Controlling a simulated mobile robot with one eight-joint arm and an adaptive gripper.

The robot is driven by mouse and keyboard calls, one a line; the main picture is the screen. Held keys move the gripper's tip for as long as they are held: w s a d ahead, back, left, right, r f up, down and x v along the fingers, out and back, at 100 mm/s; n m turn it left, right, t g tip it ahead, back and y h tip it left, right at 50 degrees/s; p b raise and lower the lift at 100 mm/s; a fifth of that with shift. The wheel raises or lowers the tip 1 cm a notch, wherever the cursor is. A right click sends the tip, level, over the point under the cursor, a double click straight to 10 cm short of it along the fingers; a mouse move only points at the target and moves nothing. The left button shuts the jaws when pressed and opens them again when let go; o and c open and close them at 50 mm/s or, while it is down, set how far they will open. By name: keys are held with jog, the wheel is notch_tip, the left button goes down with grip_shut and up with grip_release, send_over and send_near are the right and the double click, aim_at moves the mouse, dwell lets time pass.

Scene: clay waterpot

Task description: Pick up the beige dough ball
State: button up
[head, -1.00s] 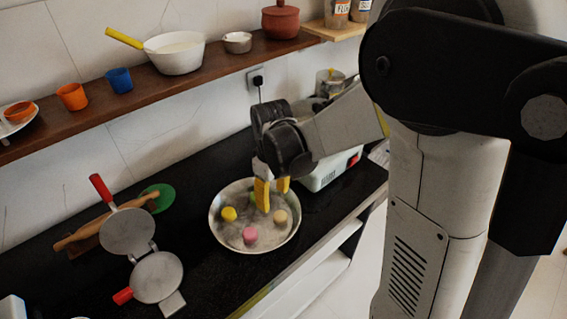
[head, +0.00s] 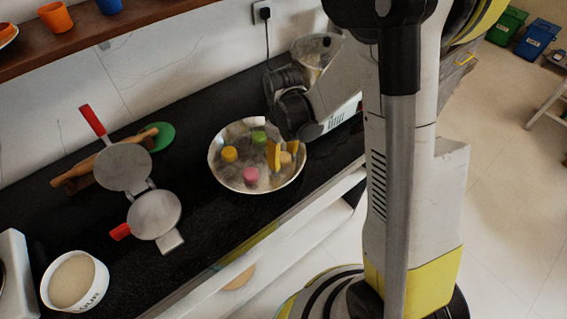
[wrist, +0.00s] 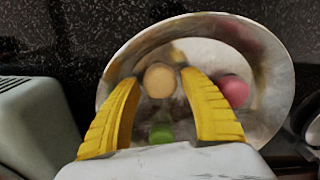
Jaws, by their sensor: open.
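The beige dough ball (head: 286,158) lies in the metal bowl (head: 228,177), toward its right side. In the wrist view the beige ball (wrist: 159,81) shows between the tips of my yellow fingers, with gaps on both sides. My gripper (head: 277,160) is open, pointing down into the bowl next to the beige ball. I cannot tell the exact height of the fingertips over the ball. A pink ball (head: 251,174), a yellow ball (head: 229,154) and a green ball (head: 259,137) share the bowl. The green ball is partly hidden in the wrist view.
A flat metal press with red handles (head: 154,214), a rolling pin (head: 103,159) and a white tub (head: 75,281) are to the left. The dark counter (head: 205,215) is bare before the bowl.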

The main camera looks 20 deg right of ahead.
aim_at(286, 163)
jog(key=shift+f, duration=0.1)
jog(key=c, duration=1)
jog(key=shift+o, duration=0.2)
jog(key=shift+r+p, duration=0.5)
jog(key=shift+r, duration=0.15)
jog(key=r, duration=0.1)
jog(key=r+p, duration=0.1)
jog(key=s+r+p, duration=0.1)
jog(key=r, duration=0.1)
jog(key=shift+d, duration=0.25)
jog(key=s+d+r+p, duration=0.1)
jog(key=s+r, duration=0.1)
jog(key=s, duration=0.1)
jog(key=s+d+r+p, duration=0.1)
jog(key=s+d+r, duration=0.1)
jog(key=s, duration=0.1)
jog(key=s+d+r+p, duration=0.1)
jog(key=s, duration=0.2)
jog(key=shift+s+d+r+p, duration=0.2)
jog(key=shift+s+r+p, duration=0.15)
jog(key=shift+r, duration=0.05)
